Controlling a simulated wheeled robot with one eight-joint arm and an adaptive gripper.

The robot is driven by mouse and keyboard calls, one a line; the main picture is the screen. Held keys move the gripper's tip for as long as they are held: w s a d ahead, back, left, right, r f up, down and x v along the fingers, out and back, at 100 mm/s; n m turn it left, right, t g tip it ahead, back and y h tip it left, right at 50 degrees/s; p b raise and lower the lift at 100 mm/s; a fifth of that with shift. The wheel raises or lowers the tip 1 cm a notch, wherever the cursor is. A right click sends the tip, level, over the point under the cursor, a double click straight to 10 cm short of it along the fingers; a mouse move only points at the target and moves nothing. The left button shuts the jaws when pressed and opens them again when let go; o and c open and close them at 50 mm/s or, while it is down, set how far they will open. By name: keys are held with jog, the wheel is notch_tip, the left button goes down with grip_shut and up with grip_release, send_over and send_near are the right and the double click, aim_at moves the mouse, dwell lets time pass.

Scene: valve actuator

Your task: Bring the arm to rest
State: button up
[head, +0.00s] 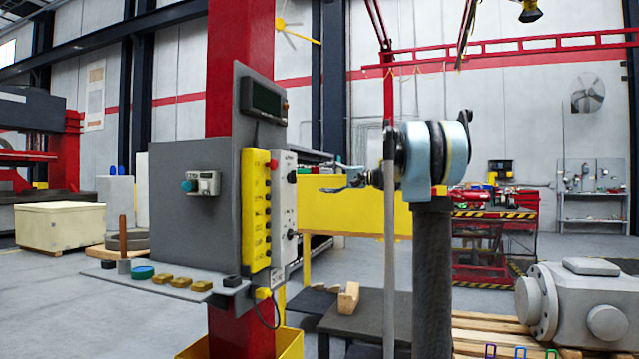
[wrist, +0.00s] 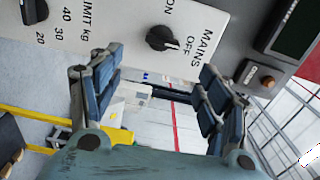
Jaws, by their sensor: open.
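My gripper (head: 328,178) is at the end of my light-blue arm in the middle of the head view, pointing left toward the control panel. In the wrist view my gripper (wrist: 157,88) shows two blue-padded fingers spread wide, with nothing between them. A white panel face lies beyond the fingers, with a black MAINS ON/OFF knob (wrist: 168,38). A second black knob (wrist: 34,11) with a kg limit scale is at the upper left. The fingers appear apart from both knobs. The white knob panel (head: 284,205) also shows in the head view, to the left of my gripper.
A yellow button box (head: 256,212) and a dark display (head: 265,98) are on the grey panel on a red post (head: 240,60). A shelf (head: 165,284) juts out below. A grey housing (head: 580,300) rests on pallets at the right.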

dwell(0.4)
jog(key=s+d+f+n+g+h, duration=0.2)
jog(key=s+f+h, duration=0.6)
jog(key=s+f, duration=1.65)
jog(key=s+d+f+n+g+h, duration=0.1)
jog(key=s+d+f+h, duration=0.3)
jog(key=s+d+f, duration=0.3)
jog(key=s+d+f+g+h, duration=0.1)
jog(key=s+d+f+h, duration=0.4)
jog(key=s+f, duration=1.3)
jog(key=shift+d+f+n, duration=0.4)
jog(key=shift+d+f, duration=0.25)
jog(key=shift+d, duration=0.55)
